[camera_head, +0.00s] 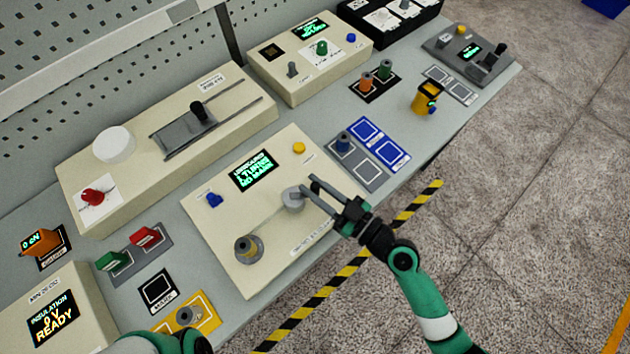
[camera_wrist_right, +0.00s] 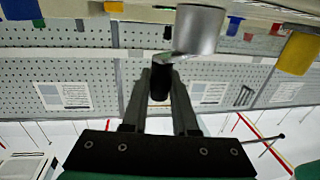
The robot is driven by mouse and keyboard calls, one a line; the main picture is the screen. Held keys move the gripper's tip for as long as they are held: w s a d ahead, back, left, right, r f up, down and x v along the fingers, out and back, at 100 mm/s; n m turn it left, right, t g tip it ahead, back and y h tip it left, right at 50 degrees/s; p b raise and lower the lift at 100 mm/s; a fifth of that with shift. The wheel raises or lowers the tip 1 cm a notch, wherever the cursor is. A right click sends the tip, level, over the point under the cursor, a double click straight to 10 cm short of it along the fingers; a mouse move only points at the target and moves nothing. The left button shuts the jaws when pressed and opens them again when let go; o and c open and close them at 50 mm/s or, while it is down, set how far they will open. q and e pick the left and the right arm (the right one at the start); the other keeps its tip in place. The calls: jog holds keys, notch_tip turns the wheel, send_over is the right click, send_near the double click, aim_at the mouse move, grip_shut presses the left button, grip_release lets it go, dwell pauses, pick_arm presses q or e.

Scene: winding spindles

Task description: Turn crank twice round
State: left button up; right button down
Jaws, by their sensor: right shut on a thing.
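The crank (camera_head: 293,199) has a round grey hub on the front part of the cream winding box (camera_head: 225,225). In the right wrist view the grey hub (camera_wrist_right: 200,45) is just beyond the fingers, with the black crank handle (camera_wrist_right: 160,84) between them. My right gripper (camera_head: 309,187) is shut on that handle; in the head view its fingers hide it. The screen (camera_head: 254,171) shows green text that seems to read "1 turns". My left gripper is out of view.
A blue knob (camera_head: 214,200) and a yellow button (camera_head: 299,148) stand on the box. A grey and blue spool mat (camera_head: 368,152) lies to its right. Another cream box (camera_head: 150,140) stands behind. The bench's front edge is beneath my right arm.

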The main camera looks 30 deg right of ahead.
jog(key=m+h+p, duration=0.1)
jog(key=h+p, duration=0.1)
jog(key=p, duration=0.3)
jog(key=s+a+r+m+h+p, duration=0.1)
jog(key=m+h+p, duration=0.1)
jog(key=p, duration=0.3)
jog(key=m+t+h+p, duration=0.1)
jog(key=h+p, duration=0.1)
jog(key=p, duration=0.2)
jog(key=shift+s+a+r+h+p, duration=0.2)
jog(key=shift+s+a+h+p, duration=0.15)
jog(key=shift+h+p, duration=0.05)
jog(key=shift+s+a+f+m+h, duration=0.15)
jog(key=shift+f+m+h, duration=0.1)
jog(key=shift+m+h, duration=0.25)
jog(key=shift+s+a+f+m+h, duration=0.15)
jog(key=shift+m+h, duration=0.25)
jog(key=shift+h, duration=0.2)
jog(key=shift+a+f+m+h, duration=0.1)
jog(key=shift+m+h, duration=0.3)
jog(key=shift+h, duration=0.2)
jog(key=shift+s+a+f+m+g+h+b, duration=0.15)
jog(key=shift+m+g+h, duration=0.1)
jog(key=shift+m+h, duration=0.3)
jog(key=shift+s+a+r+m+g+h+b, duration=0.1)
jog(key=shift+m+g+h, duration=0.15)
jog(key=shift+h, duration=0.45)
jog(key=shift+s+a+f+m+g+h+b, duration=0.1)
jog(key=shift+m+g+h+b, duration=0.1)
jog(key=shift+m+h, duration=0.4)
